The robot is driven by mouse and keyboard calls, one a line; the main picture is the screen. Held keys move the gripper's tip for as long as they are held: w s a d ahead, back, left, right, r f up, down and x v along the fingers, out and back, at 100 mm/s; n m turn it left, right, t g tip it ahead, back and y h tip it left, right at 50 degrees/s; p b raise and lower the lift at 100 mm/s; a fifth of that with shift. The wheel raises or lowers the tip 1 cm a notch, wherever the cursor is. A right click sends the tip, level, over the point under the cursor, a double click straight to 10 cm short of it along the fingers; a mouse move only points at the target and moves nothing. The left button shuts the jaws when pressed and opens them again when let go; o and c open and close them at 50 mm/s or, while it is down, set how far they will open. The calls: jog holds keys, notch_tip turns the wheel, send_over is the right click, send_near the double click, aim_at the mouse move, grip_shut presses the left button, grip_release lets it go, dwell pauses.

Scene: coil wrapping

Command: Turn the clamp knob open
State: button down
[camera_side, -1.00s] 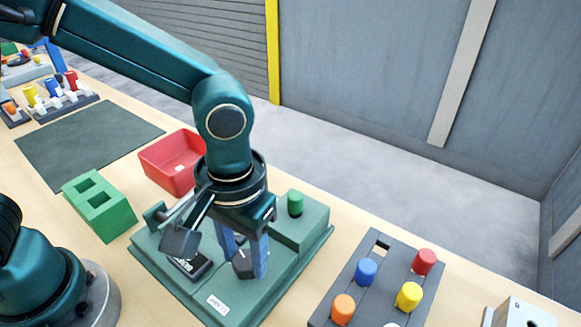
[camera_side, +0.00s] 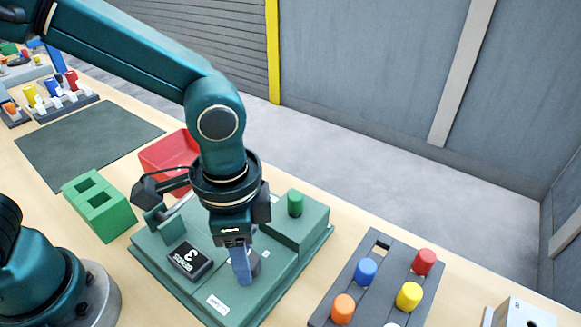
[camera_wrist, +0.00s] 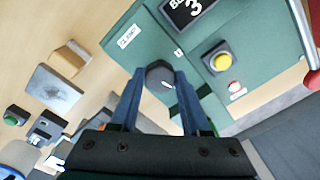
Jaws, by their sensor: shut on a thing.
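The clamp knob (camera_wrist: 159,78) is dark grey with a small white mark, on the green fixture (camera_side: 199,244). In the wrist view it sits between the tips of my gripper (camera_wrist: 156,88), whose blue fingers are shut on it. In the side view my gripper (camera_side: 241,275) points down at the fixture, and the knob (camera_side: 255,262) shows partly behind a blue finger. A black display block (camera_side: 190,260) with a "3" lies left of the gripper. The coil cannot be made out.
A green peg (camera_side: 295,203) stands on the fixture's raised block. A red bin (camera_side: 170,150) is behind my wrist, and a green two-hole block (camera_side: 99,205) is at left. A dark rack (camera_side: 376,290) with coloured pegs stands at right.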

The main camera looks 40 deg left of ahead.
jog(key=shift+m, duration=1.5)
jog(key=shift+c, duration=1.9)
grip_release()
jog(key=shift+r, duration=0.1)
jog(key=shift+r, duration=2.55)
